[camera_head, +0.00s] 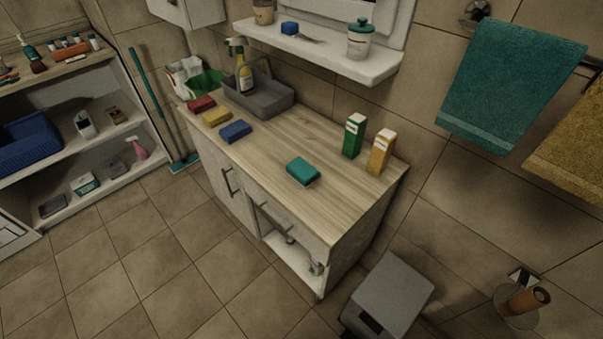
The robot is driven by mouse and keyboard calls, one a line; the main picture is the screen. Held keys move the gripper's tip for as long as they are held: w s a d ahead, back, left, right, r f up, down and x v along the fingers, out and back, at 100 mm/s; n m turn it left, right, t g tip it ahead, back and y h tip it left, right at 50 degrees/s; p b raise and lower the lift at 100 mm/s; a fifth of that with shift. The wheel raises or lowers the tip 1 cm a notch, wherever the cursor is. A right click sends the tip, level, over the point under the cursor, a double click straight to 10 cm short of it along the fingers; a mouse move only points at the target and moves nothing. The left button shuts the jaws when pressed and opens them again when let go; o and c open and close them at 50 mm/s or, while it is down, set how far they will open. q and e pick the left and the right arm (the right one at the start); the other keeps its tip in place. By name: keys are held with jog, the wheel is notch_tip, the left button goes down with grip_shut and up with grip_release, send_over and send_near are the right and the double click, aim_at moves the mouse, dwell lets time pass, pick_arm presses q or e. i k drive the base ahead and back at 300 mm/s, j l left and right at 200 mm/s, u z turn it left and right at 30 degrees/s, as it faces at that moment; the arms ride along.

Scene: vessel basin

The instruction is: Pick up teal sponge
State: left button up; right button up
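The teal sponge (302,171) lies flat on the wooden countertop (270,205), in the front right part of the top. It has a teal upper face and stands apart from the other things there. Nothing touches or covers it. Neither of my grippers shows in the head view.
Blue (235,131), yellow (217,117) and red (201,104) sponges lie in a row to its left. A grey caddy (262,99) stands behind them. Green (354,135) and yellow (381,151) cartons stand behind right. A grey bin (390,290) stands right of the cabinet. Floor in front is clear.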

aim_at(304, 175)
jog(key=j+z, duration=0.1)
jog(key=z, duration=0.3)
jog(key=j+z, duration=0.15)
jog(key=z, duration=0.25)
jog(key=j+z, duration=0.1)
jog(key=z, duration=0.3)
jog(key=k+z, duration=0.1)
jog(key=z, duration=0.25)
jog(key=k+j+u, duration=0.2)
jog(key=k+j, duration=0.05)
jog(key=j, duration=0.1)
